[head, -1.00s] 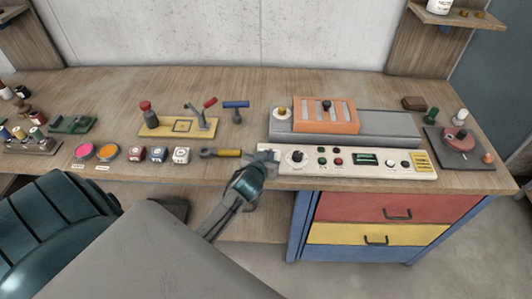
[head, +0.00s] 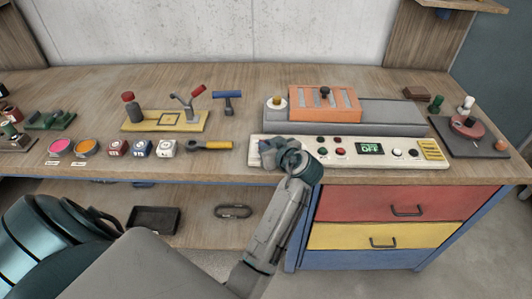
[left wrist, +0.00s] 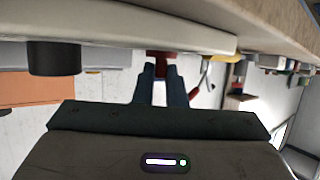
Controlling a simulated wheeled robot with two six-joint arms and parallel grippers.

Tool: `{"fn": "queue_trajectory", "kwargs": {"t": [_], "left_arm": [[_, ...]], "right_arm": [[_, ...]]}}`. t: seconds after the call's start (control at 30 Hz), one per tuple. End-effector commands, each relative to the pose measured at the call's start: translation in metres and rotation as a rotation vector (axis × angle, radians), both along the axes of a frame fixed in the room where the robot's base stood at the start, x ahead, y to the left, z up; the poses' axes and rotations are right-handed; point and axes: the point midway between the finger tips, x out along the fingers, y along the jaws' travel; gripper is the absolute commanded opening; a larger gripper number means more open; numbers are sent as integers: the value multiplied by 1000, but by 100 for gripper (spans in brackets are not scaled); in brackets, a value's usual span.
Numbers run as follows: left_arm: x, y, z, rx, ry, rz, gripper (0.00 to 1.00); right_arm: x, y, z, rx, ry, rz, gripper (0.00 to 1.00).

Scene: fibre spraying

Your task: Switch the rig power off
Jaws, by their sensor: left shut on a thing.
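The rig's cream control panel (head: 345,160) lies along the front of the bench. Its green display (head: 370,148) reads OFF. My left gripper (head: 268,153) is at the panel's left end and covers the controls there. In the left wrist view the two fingers of my left gripper (left wrist: 161,85) are close together on a small red part (left wrist: 160,60) at the panel. I cannot see clearly how that part is turned or set. A black knob (left wrist: 55,57) stands beside the fingers, apart from them. My right gripper is not in view.
An orange block (head: 325,103) on a grey base stands behind the panel. A yellow-handled tool (head: 211,146) and several small pots lie left of it. A yellow plate (head: 165,121) with fittings stands farther back. Drawers (head: 400,205) are below the panel.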

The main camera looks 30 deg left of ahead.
Motion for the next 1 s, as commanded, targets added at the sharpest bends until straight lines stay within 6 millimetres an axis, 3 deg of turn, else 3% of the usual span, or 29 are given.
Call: {"fn": "queue_trajectory", "kwargs": {"t": [0.2,0.7,0.73,0.83,1.0], "left_arm": [[2,-1,-2,-2,-1,62,0],[2,-1,0,-2,1,80,0],[2,-1,0,-2,1,80,13],[2,-1,0,-2,1,80,32],[2,-1,0,-1,1,80,33]], "right_arm": [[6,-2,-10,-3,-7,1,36],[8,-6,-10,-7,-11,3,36],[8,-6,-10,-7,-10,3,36],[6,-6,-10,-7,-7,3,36],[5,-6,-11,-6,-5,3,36]]}}
